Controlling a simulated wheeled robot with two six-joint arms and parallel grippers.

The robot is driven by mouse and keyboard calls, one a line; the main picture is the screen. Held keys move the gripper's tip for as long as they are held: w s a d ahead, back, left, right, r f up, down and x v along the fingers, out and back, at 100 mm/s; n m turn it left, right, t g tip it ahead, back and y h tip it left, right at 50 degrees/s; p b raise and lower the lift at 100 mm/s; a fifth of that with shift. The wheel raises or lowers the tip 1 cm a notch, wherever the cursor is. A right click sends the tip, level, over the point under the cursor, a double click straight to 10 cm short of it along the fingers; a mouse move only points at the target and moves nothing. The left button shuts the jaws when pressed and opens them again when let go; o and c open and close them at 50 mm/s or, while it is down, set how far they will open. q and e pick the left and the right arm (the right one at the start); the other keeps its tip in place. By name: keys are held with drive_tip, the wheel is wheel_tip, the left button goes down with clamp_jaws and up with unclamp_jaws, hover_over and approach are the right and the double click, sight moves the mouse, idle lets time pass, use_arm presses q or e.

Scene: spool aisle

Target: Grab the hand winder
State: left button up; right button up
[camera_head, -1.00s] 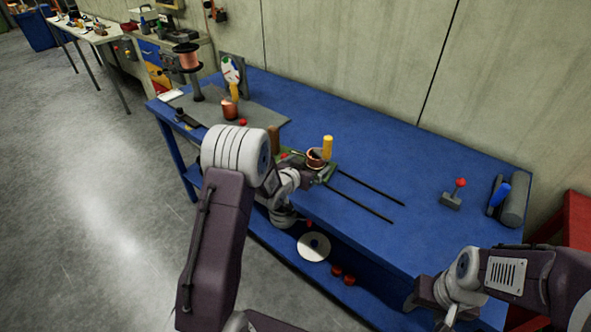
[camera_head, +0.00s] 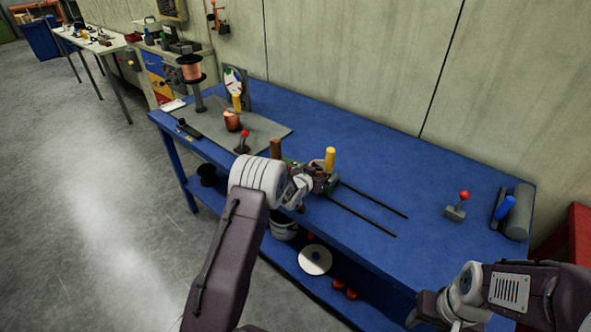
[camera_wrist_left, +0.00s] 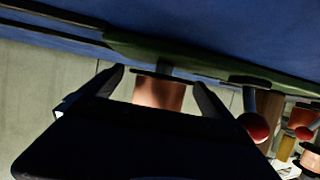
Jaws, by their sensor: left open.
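What looks like the hand winder (camera_head: 330,158) stands near the front edge of the blue bench, with an upright yellow handle. My left gripper (camera_head: 318,180) is at it and hides much of its body. In the left wrist view, which is upside down, a copper-coloured spool (camera_wrist_left: 160,93) under a green base (camera_wrist_left: 170,54) shows between the two fingers of my left gripper (camera_wrist_left: 158,92). The fingers are spread, with a gap visible on each side of the copper. My right gripper (camera_head: 428,306) is low at the lower right, its fingers unclear.
Two black rods (camera_head: 370,200) lie on the blue bench (camera_head: 400,170) to the right. A red-knobbed lever (camera_head: 245,135) and a brown post (camera_head: 276,147) stand left of the winder. A second red-knobbed lever (camera_head: 457,208) and a grey roller (camera_head: 518,212) are at the right end.

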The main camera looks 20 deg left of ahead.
sight(320, 163)
use_arm(q)
drive_tip(key=shift+w+f, duration=0.15)
drive_tip(key=shift+w, duration=0.05)
drive_tip(key=shift+s, duration=0.1)
drive_tip(key=c, duration=2)
drive_tip(key=shift+r, duration=0.2)
drive_tip(key=shift+c, duration=0.3)
drive_tip(key=shift+d+r, duration=0.15)
drive_tip(key=shift+r, duration=1)
drive_tip(key=shift+d+r, duration=0.1)
drive_tip(key=shift+r, duration=1)
drive_tip(key=s+d+r, duration=0.6)
drive_tip(key=s+d, duration=0.2)
drive_tip(key=shift+r, duration=0.25)
